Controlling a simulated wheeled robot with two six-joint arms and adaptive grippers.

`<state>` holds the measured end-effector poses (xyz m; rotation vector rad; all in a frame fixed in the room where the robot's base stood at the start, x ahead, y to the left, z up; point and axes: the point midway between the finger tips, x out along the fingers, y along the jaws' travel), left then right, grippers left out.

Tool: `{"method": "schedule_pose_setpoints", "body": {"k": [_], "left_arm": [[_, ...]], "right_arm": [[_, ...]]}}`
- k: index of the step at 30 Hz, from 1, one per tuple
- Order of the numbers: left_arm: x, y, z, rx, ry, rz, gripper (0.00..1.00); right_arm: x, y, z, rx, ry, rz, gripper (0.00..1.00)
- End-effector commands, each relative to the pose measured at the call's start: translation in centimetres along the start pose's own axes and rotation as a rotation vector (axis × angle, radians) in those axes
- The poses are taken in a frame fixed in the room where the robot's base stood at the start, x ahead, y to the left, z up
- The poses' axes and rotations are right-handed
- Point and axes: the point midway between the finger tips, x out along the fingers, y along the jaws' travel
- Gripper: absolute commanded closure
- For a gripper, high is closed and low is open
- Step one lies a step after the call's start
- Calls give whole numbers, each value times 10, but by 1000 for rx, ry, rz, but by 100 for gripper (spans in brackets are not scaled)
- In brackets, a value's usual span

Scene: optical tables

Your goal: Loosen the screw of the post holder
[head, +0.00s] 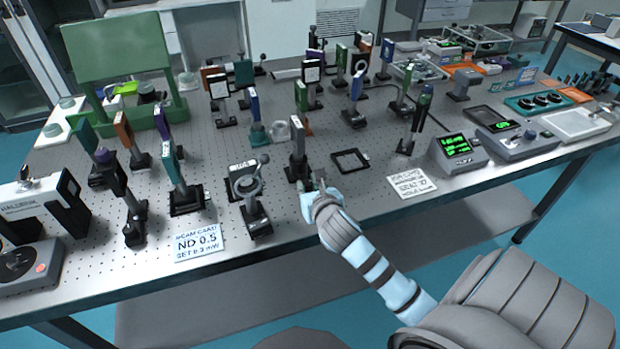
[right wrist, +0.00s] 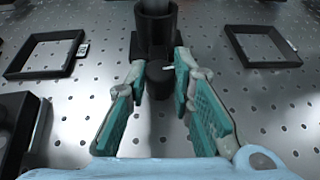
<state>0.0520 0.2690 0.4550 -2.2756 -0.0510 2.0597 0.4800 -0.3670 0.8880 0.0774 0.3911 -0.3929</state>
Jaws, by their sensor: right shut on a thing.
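The black post holder (head: 298,168) stands upright on the perforated table top near the front middle. In the right wrist view its dark tube (right wrist: 156,30) rises at the top centre. Its dark round screw knob (right wrist: 160,75), with a small white mark, faces my wrist camera. My right gripper (head: 317,186) reaches in from the front right. In the wrist view its green-padded fingers (right wrist: 161,80) stand on either side of the knob and are shut on it. My left gripper is not in view.
A flat black square frame (head: 350,160) lies right of the holder. A white note card (head: 411,185) lies at the right, another card (head: 198,242) at the front left. Many posts with optics crowd behind.

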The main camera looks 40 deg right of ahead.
Motion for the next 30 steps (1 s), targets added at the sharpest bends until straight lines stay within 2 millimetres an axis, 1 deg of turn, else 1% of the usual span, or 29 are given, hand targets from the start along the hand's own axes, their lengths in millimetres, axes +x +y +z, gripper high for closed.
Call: {"method": "schedule_pose_setpoints", "body": {"k": [1,8,9,11,12,13,20,23,26,29,30], "left_arm": [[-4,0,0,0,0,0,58],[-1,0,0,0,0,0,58],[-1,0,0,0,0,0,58],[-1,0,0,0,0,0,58],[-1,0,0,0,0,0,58],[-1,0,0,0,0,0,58],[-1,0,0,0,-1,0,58],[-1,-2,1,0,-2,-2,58],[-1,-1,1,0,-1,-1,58],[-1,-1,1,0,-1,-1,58],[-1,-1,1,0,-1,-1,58]], "right_arm": [[-1,2,2,8,0,-8,100],[0,1,0,6,-3,-11,100],[0,1,0,6,-3,-11,77],[0,1,0,6,-3,-11,67],[0,1,0,6,-3,-11,61],[0,1,0,6,-3,-11,58],[0,1,0,5,-2,-11,58],[-4,1,0,5,-3,-11,58],[-19,1,0,5,-3,-10,58],[-45,2,-1,5,-2,-9,58],[-57,2,-1,6,-2,-9,58]]}}
